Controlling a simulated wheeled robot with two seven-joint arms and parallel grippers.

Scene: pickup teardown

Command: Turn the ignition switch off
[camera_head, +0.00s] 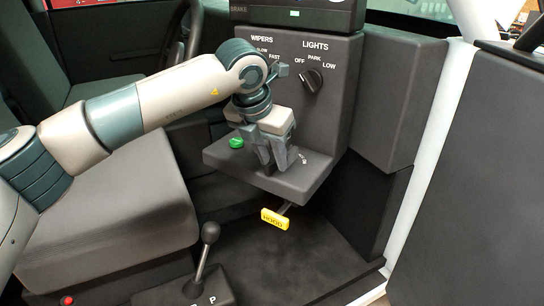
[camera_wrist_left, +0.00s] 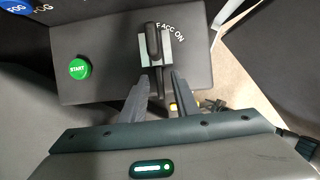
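The ignition switch (camera_wrist_left: 154,42) is a dark bar-shaped knob on a pale square plate, on a dark ledge (camera_wrist_left: 100,88). Its upper end stands beside the left end of the lettering, where "F ACC ON" can be read; anything further left is hidden. My left gripper (camera_wrist_left: 160,80) has its fingers apart, with the near part of the dark bar showing between them. I cannot tell whether they touch it. In the head view, the left gripper (camera_head: 273,160) points down over the same ledge (camera_head: 235,163) and hides most of the switch. My right gripper is not in view.
A green START button (camera_wrist_left: 79,69) sits left of the switch. The panel behind has a lights knob (camera_head: 312,81) and a wipers knob (camera_head: 281,69) close to my wrist. A yellow HOOD handle (camera_head: 274,219) hangs below the ledge. A gear lever (camera_head: 209,233) stands lower left.

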